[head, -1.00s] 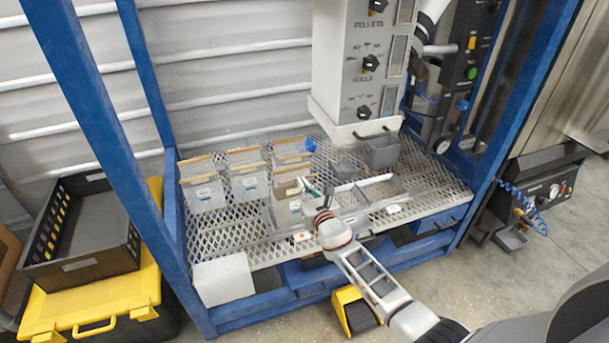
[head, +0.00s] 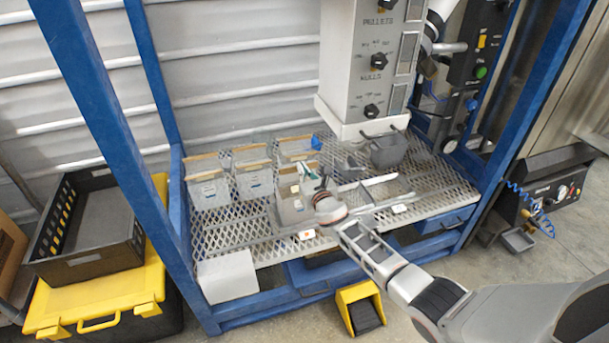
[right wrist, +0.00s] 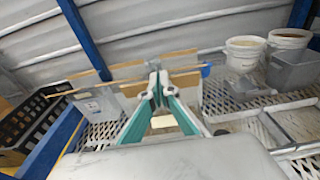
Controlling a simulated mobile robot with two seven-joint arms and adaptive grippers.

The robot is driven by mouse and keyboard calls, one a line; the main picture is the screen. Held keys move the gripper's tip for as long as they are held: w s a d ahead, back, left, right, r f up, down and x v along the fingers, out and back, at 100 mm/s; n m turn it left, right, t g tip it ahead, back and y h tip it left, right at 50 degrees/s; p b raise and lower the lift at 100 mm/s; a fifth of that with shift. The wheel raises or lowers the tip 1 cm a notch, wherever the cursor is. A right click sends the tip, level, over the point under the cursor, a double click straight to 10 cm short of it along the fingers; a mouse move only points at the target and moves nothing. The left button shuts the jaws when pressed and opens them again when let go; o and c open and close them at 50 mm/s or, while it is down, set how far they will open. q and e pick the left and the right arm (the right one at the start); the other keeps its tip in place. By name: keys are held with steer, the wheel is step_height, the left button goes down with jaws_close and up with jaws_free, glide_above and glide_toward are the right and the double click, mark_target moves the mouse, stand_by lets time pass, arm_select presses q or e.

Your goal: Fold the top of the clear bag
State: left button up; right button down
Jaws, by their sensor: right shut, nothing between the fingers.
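Several clear bags stand on the mesh shelf, with tan strips along their tops. The front right bag (head: 290,206) stands by my right gripper (head: 318,182). Two more stand at left, the left bag (head: 208,192) and the middle bag (head: 254,184), and one at the back (head: 297,150). In the right wrist view my right gripper (right wrist: 158,82) has its teal fingers drawn together at the tips, with nothing held. Tan strips (right wrist: 172,53) lie behind and left of the tips. I cannot tell whether the fingers touch a bag. My left gripper is not in view.
The hopper's control box (head: 362,70) hangs over the shelf, beside a dark grey bin (head: 388,150). A white box (head: 227,275) sits at the shelf's front left. Blue frame posts (head: 105,130) bound the space. White buckets (right wrist: 246,50) show in the right wrist view.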

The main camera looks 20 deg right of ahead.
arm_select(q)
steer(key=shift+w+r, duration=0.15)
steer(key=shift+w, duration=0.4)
arm_select(e)
steer(key=shift+w, duration=0.65)
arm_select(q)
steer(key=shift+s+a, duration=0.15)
arm_select(e)
steer(key=shift+s, duration=0.1)
